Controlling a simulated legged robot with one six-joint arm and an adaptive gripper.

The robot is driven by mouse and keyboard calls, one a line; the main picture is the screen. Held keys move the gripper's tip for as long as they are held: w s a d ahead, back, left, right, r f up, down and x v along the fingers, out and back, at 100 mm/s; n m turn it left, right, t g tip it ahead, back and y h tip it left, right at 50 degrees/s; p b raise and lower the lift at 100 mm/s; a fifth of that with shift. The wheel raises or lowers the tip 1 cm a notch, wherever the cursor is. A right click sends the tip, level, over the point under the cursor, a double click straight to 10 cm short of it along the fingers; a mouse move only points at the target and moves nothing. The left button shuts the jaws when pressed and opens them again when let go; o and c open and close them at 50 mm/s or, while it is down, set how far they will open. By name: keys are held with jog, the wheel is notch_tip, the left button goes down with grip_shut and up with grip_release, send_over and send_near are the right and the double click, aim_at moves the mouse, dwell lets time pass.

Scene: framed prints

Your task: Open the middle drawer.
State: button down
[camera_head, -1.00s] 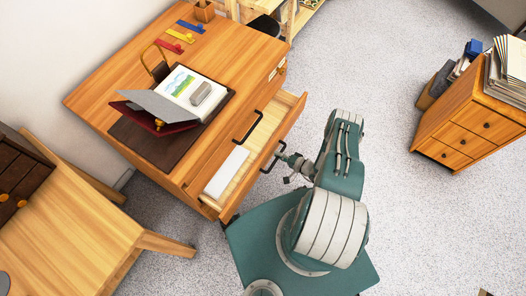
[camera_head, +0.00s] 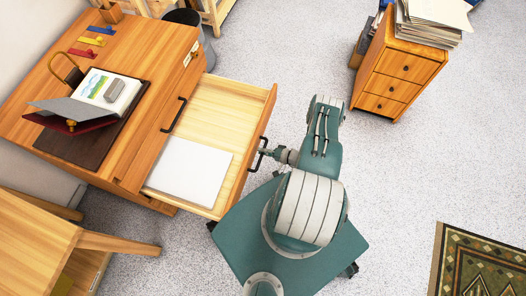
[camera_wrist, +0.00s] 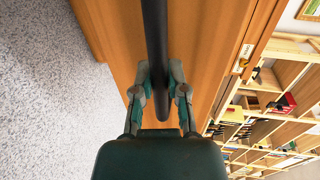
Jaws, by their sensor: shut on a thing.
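The open drawer (camera_head: 215,110) sticks well out from the wooden desk (camera_head: 125,70), with its pale inside showing. A white stack of paper (camera_head: 188,172) lies in its near end. My gripper (camera_head: 262,153) is at the black bar handle on the drawer's front. In the wrist view, the fingers of my gripper (camera_wrist: 161,88) are closed around the black handle (camera_wrist: 155,45), one on each side. Another black handle (camera_head: 174,114) shows on the desk front, above the open drawer. Drawers below the open one are hidden.
On the desk are an open book (camera_head: 108,92) and a brown mat (camera_head: 85,145). A wooden stool (camera_head: 40,235) stands at lower left. A small cabinet (camera_head: 398,72) stands at upper right, and a patterned rug (camera_head: 480,265) lies at lower right. Speckled floor around me is clear.

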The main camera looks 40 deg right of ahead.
jog(key=shift+s+d+f, duration=0.15)
jog(key=shift+s, duration=0.05)
jog(key=c, duration=0.6)
grip_release()
jog(key=shift+c, duration=0.2)
jog(key=shift+d, duration=0.1)
jog(key=v, duration=1.2)
jog(key=shift+w, duration=0.1)
